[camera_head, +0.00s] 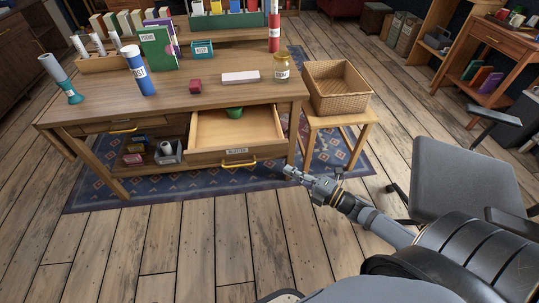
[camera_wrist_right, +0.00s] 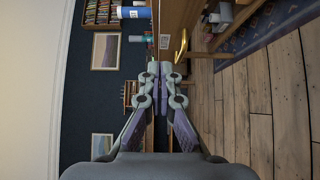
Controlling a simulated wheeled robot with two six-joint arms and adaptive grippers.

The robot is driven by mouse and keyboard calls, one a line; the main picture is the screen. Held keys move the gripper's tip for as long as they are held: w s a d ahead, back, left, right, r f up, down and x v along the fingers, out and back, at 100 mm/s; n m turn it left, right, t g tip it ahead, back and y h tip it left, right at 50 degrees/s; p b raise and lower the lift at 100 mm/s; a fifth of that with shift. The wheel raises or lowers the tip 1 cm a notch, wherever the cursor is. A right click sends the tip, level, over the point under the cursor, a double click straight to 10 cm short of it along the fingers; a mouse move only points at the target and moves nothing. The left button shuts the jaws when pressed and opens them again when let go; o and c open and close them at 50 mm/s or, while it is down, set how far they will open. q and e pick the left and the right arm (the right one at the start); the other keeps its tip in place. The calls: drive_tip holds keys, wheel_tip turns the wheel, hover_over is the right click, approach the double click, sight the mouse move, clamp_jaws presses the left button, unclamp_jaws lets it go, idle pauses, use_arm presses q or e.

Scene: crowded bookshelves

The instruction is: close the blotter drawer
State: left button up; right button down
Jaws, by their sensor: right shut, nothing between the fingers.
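The blotter drawer (camera_head: 210,157) in the wooden desk is pulled open in the head view. Its front carries a "BLOTTER" label and a brass handle (camera_head: 238,164). A green item (camera_head: 233,112) lies inside toward the back. My right gripper (camera_head: 288,170) is shut and empty, to the right of the drawer front and apart from it in the head view. In the right wrist view the shut fingertips (camera_wrist_right: 160,70) point toward the wooden front, with a brass handle (camera_wrist_right: 181,46) just beyond them to the right. My left gripper is not in view.
The desk top (camera_head: 200,95) holds books, bottles, a jar and small boxes. A wicker basket (camera_head: 337,88) on a wooden stool (camera_head: 350,122) stands right of the desk. A grey chair (camera_head: 465,175) is at the right. Wooden floor (camera_head: 200,240) in front is clear.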

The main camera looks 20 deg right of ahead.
sight(261, 146)
drive_tip(key=b+x, duration=0.1)
drive_tip(key=x, duration=0.2)
drive_tip(key=d+b+x, duration=0.1)
drive_tip(key=x, duration=0.2)
drive_tip(key=w+d+x, duration=0.1)
drive_tip(key=x, duration=0.3)
drive_tip(key=shift+w+f+b, duration=0.1)
drive_tip(key=shift+b, duration=0.3)
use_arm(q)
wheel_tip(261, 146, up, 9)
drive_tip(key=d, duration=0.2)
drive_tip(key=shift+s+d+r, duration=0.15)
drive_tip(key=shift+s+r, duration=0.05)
use_arm(e)
drive_tip(key=shift+w+d, duration=0.2)
drive_tip(key=shift+w, duration=0.15)
drive_tip(key=shift+w, duration=0.15)
